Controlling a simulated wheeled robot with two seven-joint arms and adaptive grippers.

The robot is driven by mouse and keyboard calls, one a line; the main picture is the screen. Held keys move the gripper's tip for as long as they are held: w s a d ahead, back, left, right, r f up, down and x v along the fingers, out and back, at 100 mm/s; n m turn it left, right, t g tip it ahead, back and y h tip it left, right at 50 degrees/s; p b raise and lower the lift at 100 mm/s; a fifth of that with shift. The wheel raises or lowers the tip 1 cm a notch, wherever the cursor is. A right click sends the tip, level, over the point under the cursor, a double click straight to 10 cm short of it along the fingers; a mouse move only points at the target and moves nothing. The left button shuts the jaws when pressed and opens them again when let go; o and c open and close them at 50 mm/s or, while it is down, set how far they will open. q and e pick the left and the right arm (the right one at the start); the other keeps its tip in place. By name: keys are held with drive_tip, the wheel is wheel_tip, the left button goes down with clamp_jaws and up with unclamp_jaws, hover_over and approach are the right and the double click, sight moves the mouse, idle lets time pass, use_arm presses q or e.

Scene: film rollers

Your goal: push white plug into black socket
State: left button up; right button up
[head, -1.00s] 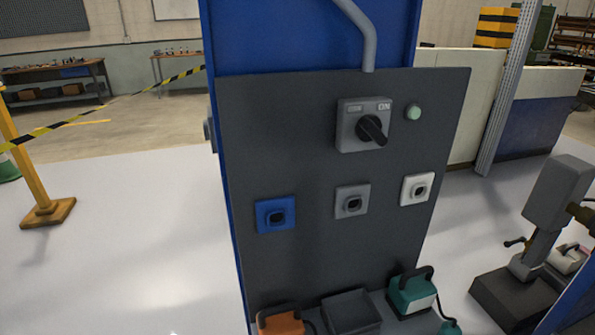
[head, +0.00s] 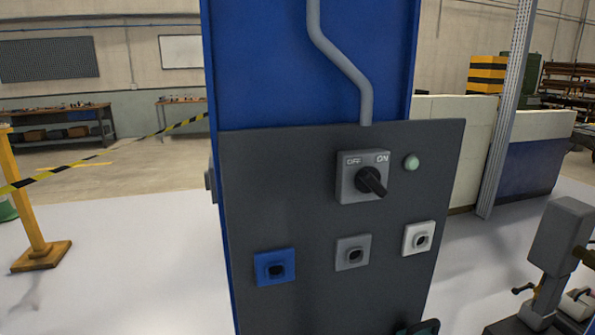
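No black socket and no white plug can be made out in the head view. The dark grey panel (head: 310,200) carries three sockets in a row: a blue one (head: 274,267) at the left, a grey one (head: 352,252) in the middle and a white one (head: 418,238) at the right. Each has a dark opening. Neither of my grippers is in view.
A grey rotary switch (head: 362,177) marked OFF and ON sits above the sockets, beside a pale green button (head: 411,162). A dark teal handled thing (head: 418,327) is cut off at the bottom edge. A grey machine (head: 560,240) stands at the right. A barrier post (head: 32,200) stands left.

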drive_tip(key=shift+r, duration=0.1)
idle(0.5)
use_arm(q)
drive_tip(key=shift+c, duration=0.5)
